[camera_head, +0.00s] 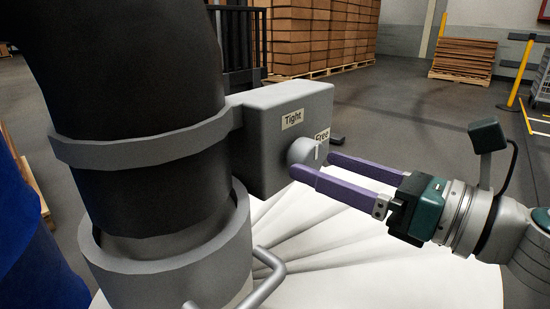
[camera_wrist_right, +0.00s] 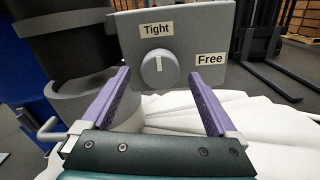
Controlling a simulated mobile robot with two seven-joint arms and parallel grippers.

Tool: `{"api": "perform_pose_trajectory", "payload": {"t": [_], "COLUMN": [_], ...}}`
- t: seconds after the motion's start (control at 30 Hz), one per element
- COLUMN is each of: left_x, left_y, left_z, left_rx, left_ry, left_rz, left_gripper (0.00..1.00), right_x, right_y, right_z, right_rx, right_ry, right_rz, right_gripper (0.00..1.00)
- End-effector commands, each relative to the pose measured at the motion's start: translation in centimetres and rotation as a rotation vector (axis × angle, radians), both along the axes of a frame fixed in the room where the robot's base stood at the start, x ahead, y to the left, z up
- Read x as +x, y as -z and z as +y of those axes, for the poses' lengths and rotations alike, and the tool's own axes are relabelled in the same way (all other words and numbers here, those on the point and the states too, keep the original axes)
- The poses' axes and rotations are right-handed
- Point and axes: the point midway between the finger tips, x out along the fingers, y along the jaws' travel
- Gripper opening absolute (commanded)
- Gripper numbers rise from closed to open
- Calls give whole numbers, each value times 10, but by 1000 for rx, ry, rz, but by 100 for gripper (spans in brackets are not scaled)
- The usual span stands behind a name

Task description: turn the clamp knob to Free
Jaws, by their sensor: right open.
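The grey clamp box (camera_head: 262,140) is fixed beside the thick dark hose. It carries a "Tight" label (camera_head: 292,119) and a "Free" label (camera_head: 322,136). The round grey knob (camera_head: 300,151) sticks out of its face; in the wrist view the knob (camera_wrist_right: 160,70) has a white mark pointing up at "Tight", while "Free" (camera_wrist_right: 211,59) is to its right. My right gripper (camera_head: 316,166) is open, its purple fingers pointing at the knob. In the wrist view the knob lies between and just beyond the fingertips; contact cannot be told. My left gripper is not in view.
The dark hose (camera_head: 130,100) with its grey band (camera_head: 140,148) stands left of the box. A bent metal handle (camera_head: 262,278) sits below it. A white pleated surface (camera_head: 390,265) spreads beneath the gripper. Pallets of boxes (camera_head: 320,35) stand far behind.

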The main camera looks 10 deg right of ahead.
Motion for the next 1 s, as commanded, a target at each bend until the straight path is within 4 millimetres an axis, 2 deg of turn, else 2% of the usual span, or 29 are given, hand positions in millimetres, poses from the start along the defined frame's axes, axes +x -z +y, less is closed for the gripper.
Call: {"api": "perform_pose_trajectory", "payload": {"t": [0.13,0.43,1.0], "left_x": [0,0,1], "left_y": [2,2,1], "left_z": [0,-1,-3], "left_rx": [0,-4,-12], "left_ry": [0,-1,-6], "left_rz": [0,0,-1], "left_gripper": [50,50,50], "right_x": [10,12,12], "right_y": [0,0,0], "right_z": [9,10,10], "right_rx": [1,1,1], "right_ry": [-1,-1,0], "right_rz": [-1,0,1], "right_gripper": [94,94,30]}}
